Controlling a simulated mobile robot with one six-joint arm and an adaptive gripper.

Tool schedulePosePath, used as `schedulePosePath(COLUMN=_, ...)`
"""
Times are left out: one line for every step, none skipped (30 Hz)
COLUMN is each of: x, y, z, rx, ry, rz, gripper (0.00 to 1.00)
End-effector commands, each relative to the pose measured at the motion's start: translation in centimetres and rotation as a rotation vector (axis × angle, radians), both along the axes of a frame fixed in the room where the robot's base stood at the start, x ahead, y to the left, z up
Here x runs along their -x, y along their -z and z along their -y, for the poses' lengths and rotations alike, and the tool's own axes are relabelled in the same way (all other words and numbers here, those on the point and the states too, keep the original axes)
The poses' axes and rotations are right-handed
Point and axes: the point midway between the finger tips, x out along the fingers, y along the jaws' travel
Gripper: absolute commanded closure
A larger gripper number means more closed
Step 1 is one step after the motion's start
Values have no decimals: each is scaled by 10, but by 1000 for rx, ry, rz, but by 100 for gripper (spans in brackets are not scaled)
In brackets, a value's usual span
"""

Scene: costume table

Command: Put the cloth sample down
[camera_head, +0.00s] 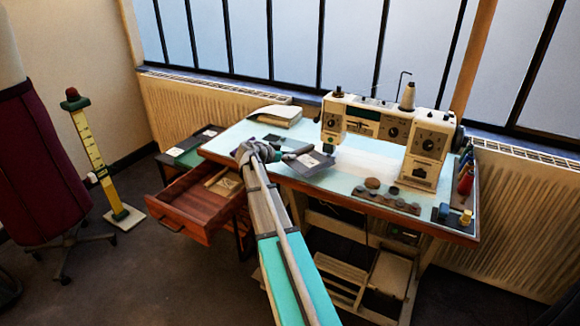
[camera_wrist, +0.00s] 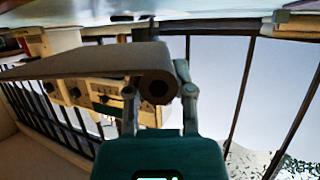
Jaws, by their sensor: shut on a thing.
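The cloth sample (camera_wrist: 95,62) is a grey-brown sheet with a thick, rolled-looking end. In the wrist view, which looks upside down, that end sits between the two fingers of my gripper (camera_wrist: 157,78), and the sheet extends to the left. In the head view my gripper (camera_head: 296,153) is over the left part of the sewing table, shut on the dark grey sample (camera_head: 314,163). The sample is close to the pale tabletop (camera_head: 250,131); I cannot tell whether it touches. My arm hides part of the table's front edge.
A sewing machine (camera_head: 385,132) stands right of my gripper. A folded cloth stack (camera_head: 275,116) lies behind it. An open wooden drawer (camera_head: 178,202) juts out at the left.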

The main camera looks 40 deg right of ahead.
Motion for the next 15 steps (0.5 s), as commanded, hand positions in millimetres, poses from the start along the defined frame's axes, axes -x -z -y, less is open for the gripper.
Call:
schedulePosePath(x=0, y=0, z=0, rx=0, ry=0, rz=0, gripper=100)
schedulePosePath(x=0, y=0, z=0, rx=0, ry=0, rz=0, gripper=100)
schedulePosePath(x=0, y=0, z=0, rx=0, ry=0, rz=0, gripper=100)
schedulePosePath(x=0, y=0, z=0, rx=0, ry=0, rz=0, gripper=100)
schedulePosePath(x=0, y=0, z=0, rx=0, ry=0, rz=0, gripper=100)
schedulePosePath(x=0, y=0, z=0, rx=0, ry=0, rz=0, gripper=100)
schedulePosePath(x=0, y=0, z=0, rx=0, ry=0, rz=0, gripper=100)
schedulePosePath(x=0, y=0, z=0, rx=0, ry=0, rz=0, gripper=100)
schedulePosePath(x=0, y=0, z=0, rx=0, ry=0, rz=0, gripper=100)
schedulePosePath(x=0, y=0, z=0, rx=0, ry=0, rz=0, gripper=100)
schedulePosePath(x=-1, y=1, z=0, rx=0, ry=0, rz=0, gripper=100)
schedulePosePath(x=-1, y=2, z=1, rx=0, ry=0, rz=0, gripper=100)
schedulePosePath(x=-2, y=3, z=1, rx=0, ry=0, rz=0, gripper=100)
schedulePosePath(x=-3, y=4, z=2, rx=0, ry=0, rz=0, gripper=100)
schedulePosePath(x=-4, y=7, z=3, rx=0, ry=0, rz=0, gripper=100)
